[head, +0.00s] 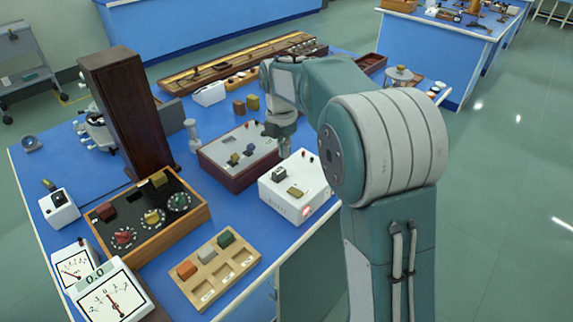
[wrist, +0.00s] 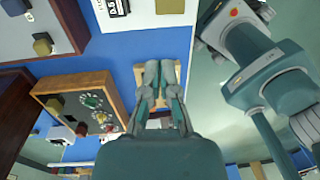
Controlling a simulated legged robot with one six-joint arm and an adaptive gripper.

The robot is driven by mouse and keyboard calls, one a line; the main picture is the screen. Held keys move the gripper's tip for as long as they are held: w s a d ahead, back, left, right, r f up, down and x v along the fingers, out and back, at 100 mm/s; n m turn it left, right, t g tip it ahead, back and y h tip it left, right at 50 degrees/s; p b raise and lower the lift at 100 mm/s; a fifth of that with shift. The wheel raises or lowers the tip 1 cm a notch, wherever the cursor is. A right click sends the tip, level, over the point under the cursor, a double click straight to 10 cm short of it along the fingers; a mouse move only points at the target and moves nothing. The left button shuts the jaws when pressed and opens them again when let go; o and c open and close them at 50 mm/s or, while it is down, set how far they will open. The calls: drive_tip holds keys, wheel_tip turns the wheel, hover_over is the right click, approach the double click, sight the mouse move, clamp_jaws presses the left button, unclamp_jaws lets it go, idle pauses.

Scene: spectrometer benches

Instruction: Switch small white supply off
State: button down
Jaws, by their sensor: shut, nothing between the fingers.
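A small white supply box (head: 292,192) stands near the right edge of the blue bench. Its top has a dark switch, a yellowish block and small red knobs, and a reddish light glows on its front. A white box with a dark label also shows at the top of the wrist view (wrist: 165,14), cut off by the frame. My gripper (wrist: 159,68) is shut and empty, fingertips together, with the wooden tray behind them. In the head view my wrist hangs just behind the white supply; its fingertips are hard to make out there. I see no contact with the switch.
A dark red box (head: 232,172) stands left of the supply. A wood-framed dial box (head: 195,218), a wooden tray with coloured blocks (head: 240,262) and white meters (head: 112,300) fill the front. Another small white box (head: 60,212) stands at far left. A tall brown cabinet (head: 130,125) rises behind.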

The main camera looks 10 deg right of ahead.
sight(298, 193)
drive_tip(key=shift+g, duration=0.3)
drive_tip(key=d+f, duration=0.1)
drive_tip(key=f, duration=0.2)
drive_tip(key=s+d+f, duration=0.1)
drive_tip(key=f, duration=0.3)
drive_tip(key=d+f, duration=0.1)
drive_tip(key=f, duration=0.3)
drive_tip(key=shift+s+d+f, duration=0.15)
drive_tip(key=shift+s+d, duration=0.1)
drive_tip(key=shift+s, duration=0.15)
drive_tip(key=shift+f, duration=0.3)
drive_tip(key=shift+a, duration=0.1)
